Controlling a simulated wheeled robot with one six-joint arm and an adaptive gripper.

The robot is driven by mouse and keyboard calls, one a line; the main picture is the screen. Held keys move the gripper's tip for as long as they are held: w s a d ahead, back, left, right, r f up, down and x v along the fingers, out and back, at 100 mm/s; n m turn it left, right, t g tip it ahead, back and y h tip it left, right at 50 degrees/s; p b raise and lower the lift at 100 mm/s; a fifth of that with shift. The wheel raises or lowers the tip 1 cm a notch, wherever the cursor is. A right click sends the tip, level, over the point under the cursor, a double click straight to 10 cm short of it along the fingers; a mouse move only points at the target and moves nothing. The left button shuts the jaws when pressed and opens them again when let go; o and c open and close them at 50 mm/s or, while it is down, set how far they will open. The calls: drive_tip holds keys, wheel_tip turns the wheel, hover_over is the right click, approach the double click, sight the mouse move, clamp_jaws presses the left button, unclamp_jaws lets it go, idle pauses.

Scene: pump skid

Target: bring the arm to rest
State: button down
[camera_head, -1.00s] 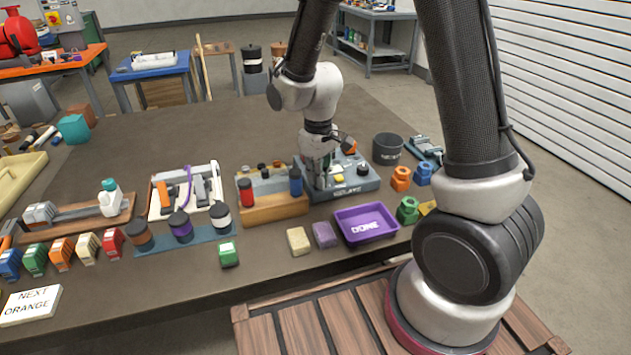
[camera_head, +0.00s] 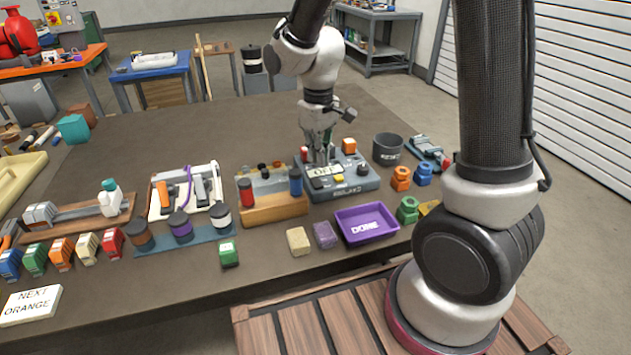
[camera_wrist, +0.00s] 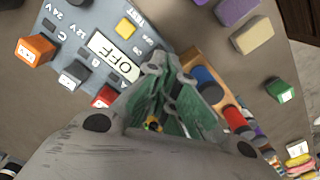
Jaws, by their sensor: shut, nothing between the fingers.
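My gripper (camera_head: 319,158) is shut and empty. In the head view it hangs pointing down just above the grey relay test panel (camera_head: 350,187), near its back left part. In the wrist view my gripper (camera_wrist: 168,95) shows in front of the panel (camera_wrist: 72,88), whose display reads OFF (camera_wrist: 112,58). A yellow button (camera_wrist: 125,27), an orange block (camera_wrist: 35,48) and a red part (camera_wrist: 104,97) are on the panel. I cannot tell whether the fingertips touch anything.
A wooden holder (camera_head: 272,210) with red and blue cylinders stands close left of the panel. A purple DONE tray (camera_head: 366,224) lies in front, a dark bin (camera_head: 388,149) to the right. Orange, blue and green parts stand right of the tray. The back of the table is clear.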

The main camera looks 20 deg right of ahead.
idle(0.4)
drive_tip(key=s+d+r+m+t, duration=0.4)
drive_tip(key=s+d+r+m, duration=0.2)
drive_tip(key=s+d+r, duration=0.9)
drive_tip(key=s+r, duration=0.2)
drive_tip(key=s, duration=0.2)
